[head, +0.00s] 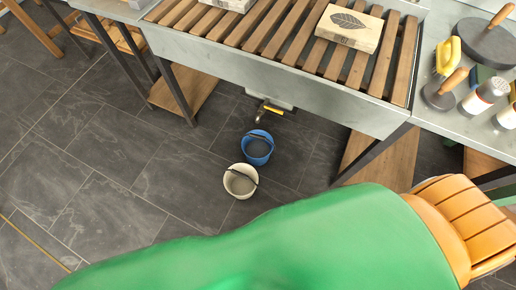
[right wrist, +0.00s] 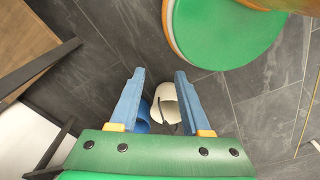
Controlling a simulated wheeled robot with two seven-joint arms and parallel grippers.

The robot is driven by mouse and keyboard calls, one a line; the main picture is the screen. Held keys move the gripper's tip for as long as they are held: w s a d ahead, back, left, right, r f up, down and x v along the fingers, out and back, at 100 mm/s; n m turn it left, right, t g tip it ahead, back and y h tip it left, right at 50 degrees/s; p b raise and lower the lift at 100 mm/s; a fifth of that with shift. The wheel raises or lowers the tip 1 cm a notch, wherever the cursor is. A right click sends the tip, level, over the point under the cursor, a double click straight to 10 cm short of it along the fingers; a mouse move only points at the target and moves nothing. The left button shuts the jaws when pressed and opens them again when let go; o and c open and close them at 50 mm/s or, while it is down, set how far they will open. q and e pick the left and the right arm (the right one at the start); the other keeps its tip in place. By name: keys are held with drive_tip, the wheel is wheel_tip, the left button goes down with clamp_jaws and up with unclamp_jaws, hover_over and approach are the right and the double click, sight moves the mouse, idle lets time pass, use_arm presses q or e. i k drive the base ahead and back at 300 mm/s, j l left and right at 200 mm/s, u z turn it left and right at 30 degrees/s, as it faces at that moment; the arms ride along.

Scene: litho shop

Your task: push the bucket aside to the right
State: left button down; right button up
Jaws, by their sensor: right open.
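A blue bucket (head: 257,147) and a cream bucket (head: 240,181) stand close together on the floor, the cream one nearer to me; both have dark handles. The blue one is by the sink's drain tap (head: 268,108). In the right wrist view my right gripper (right wrist: 158,75) is open, its blue fingers apart with nothing gripped. The cream bucket (right wrist: 168,100) shows between the fingers, and the blue bucket (right wrist: 142,126) is partly hidden behind the left-hand finger. Contact cannot be told. In the head view my green arm covers the lower part and hides this gripper. My left gripper is not in view.
A metal sink with a wooden slat rack (head: 275,35) stands above the buckets, with an illustrated block (head: 350,27) on it. Table legs and low wooden shelves (head: 184,92) flank the space beneath. Tools crowd the right-hand counter (head: 425,95). The tiled floor (head: 110,150) to the left is clear.

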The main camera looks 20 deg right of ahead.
sight(257, 146)
drive_tip(key=i+j+z, duration=0.35)
drive_tip(key=j, duration=0.3)
drive_tip(key=i+j+z, duration=0.2)
drive_tip(key=j, duration=0.15)
drive_tip(key=i+j+z, duration=0.2)
drive_tip(key=j, duration=0.2)
